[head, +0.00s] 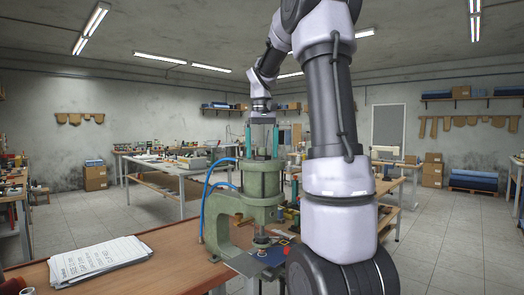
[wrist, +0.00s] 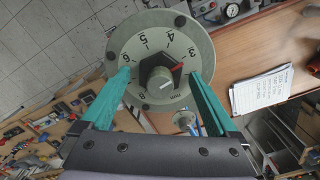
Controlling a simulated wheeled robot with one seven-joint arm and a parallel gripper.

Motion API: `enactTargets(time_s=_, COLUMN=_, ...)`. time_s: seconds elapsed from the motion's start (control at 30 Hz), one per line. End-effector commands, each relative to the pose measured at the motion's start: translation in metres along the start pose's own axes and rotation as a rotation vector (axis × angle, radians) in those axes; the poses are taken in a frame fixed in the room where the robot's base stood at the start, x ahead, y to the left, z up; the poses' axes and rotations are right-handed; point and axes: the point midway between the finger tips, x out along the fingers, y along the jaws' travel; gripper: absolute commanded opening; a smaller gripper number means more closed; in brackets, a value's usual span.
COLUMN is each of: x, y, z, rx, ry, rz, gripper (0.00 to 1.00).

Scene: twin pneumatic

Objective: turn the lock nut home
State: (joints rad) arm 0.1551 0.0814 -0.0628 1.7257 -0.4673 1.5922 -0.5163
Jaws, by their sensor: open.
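The lock nut (wrist: 148,66) is a dark six-sided piece with a red patch on one side, at the centre of a round, pale green numbered dial (wrist: 125,38). A grey round end (wrist: 161,81) with a pale mark stands in front of its middle. The dial tops the green press (head: 262,212) in the head view. My gripper (wrist: 159,80) is open, its teal fingers on either side of the nut with a gap at each side. In the head view my gripper (head: 262,140) points down above the press; the nut cannot be made out there.
Papers (head: 98,260) lie on the wooden bench (head: 165,268) left of the press. Blue air hoses (head: 207,195) curve along the press's left side. Other worktables (head: 185,170) stand behind, with open floor between them.

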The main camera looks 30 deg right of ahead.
Motion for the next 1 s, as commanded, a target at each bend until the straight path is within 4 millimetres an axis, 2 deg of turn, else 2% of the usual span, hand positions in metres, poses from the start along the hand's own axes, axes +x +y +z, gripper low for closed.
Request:
enactTargets(time_s=0.07, x=-0.0001, y=0.0, z=0.0, rx=0.0, ry=0.0, rz=0.0, gripper=0.91)
enactTargets(time_s=0.2, x=-0.0002, y=-0.0001, z=0.0, rx=0.0, ry=0.0, rz=0.0, gripper=0.38)
enactTargets(time_s=0.27, x=-0.0003, y=0.0, z=0.0, rx=0.0, ry=0.0, rz=0.0, gripper=0.15)
enactTargets(time_s=0.3, x=-0.0003, y=0.0, z=0.0, rx=0.0, ry=0.0, rz=0.0, gripper=0.09)
enactTargets(time_s=0.67, x=-0.0005, y=-0.0002, z=0.0, rx=0.067, ry=0.0, rz=0.0, gripper=0.09)
enactTargets(time_s=1.0, x=-0.0007, y=0.0001, z=0.0, rx=0.327, ry=0.0, rz=0.0, gripper=0.09)
